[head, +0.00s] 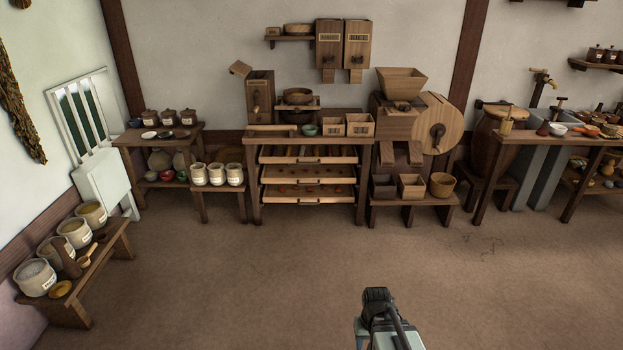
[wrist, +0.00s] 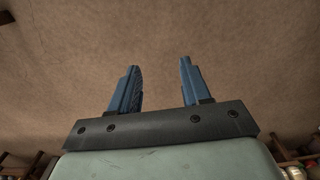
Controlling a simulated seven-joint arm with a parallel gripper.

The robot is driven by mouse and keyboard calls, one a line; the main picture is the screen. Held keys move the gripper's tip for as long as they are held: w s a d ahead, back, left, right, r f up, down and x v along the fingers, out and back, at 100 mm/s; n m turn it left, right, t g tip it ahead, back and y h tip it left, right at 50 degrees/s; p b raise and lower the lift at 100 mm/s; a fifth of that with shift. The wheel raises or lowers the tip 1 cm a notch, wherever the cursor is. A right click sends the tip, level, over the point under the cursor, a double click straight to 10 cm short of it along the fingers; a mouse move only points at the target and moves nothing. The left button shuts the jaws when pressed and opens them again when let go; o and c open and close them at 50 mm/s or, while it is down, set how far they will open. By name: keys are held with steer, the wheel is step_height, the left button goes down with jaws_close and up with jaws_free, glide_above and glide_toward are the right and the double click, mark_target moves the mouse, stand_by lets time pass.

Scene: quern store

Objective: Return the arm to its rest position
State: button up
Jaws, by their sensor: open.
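My gripper (wrist: 159,85) shows in the wrist view with its two blue fingers spread apart. Nothing is between the fingers, and bare brown floor lies beyond them. In the head view, part of my arm shows at the bottom edge, right of centre, over open floor and well apart from the furniture. The fingertips cannot be made out in the head view.
A rack with pulled-out drawers (head: 307,197) stands at the back wall. Right of it is a wooden mill (head: 400,122), then a long table (head: 562,138). A low bench with jars (head: 117,240) stands at left. The floor (head: 250,280) in front is clear.

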steer(key=s+f+g, duration=0.3)
steer(key=s+f, duration=0.6)
steer(key=s, duration=0.5)
steer(key=s+f+g, duration=0.3)
steer(key=s+f, duration=0.7)
steer(key=s, duration=0.4)
steer(key=shift+s+g, duration=0.3)
